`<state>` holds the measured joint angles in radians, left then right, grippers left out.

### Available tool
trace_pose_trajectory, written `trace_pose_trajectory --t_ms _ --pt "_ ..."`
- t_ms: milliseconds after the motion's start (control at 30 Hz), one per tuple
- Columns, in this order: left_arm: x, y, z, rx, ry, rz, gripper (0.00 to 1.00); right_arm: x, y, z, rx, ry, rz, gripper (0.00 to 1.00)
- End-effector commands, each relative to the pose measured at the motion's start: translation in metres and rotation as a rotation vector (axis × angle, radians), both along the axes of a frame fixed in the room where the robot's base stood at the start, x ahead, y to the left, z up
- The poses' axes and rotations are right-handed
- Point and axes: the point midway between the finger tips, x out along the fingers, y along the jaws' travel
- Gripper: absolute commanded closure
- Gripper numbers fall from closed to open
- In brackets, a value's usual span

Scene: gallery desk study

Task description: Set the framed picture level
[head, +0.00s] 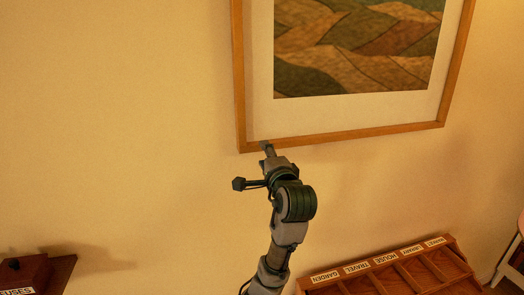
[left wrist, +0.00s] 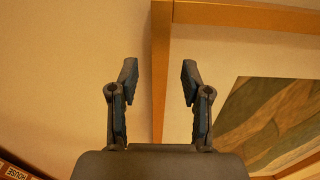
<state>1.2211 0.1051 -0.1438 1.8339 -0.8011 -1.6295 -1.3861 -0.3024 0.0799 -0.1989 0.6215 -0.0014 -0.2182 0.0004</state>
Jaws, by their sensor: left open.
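The framed picture (head: 341,135) hangs on the wall at the upper right of the head view, with a wooden frame, a pale mat and a patchwork-like landscape. Its bottom edge slopes, lower at the left corner and higher at the right. Its top is out of the head view. My left gripper (head: 267,148) is at the bottom rail near the lower left corner. In the left wrist view the gripper (left wrist: 156,75) is open, with the frame's side rail (left wrist: 160,60) showing between its fingers. Contact with the frame cannot be told. My right gripper is not in view.
A wooden sorter (head: 390,275) with labelled compartments, including HOUSE and TRAVEL, stands below the picture. A dark wooden piece (head: 45,272) is at the lower left. Part of a white piece of furniture (head: 508,262) shows at the right. The wall left of the picture is clear.

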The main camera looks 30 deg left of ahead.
Motion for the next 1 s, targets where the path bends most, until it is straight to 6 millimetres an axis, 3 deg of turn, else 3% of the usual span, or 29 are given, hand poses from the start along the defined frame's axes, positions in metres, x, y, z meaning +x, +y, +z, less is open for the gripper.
trace_pose_trajectory --t_ms 200,333,1000 --pt "-0.030 -0.038 0.001 0.002 -0.001 -0.003 0.52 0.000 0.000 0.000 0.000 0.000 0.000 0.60" --pt "-0.040 -0.051 0.000 0.001 0.000 -0.001 0.52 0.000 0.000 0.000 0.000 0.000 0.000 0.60" --pt "-0.044 -0.057 -0.003 -0.001 0.002 -0.002 0.52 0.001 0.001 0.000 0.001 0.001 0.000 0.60"
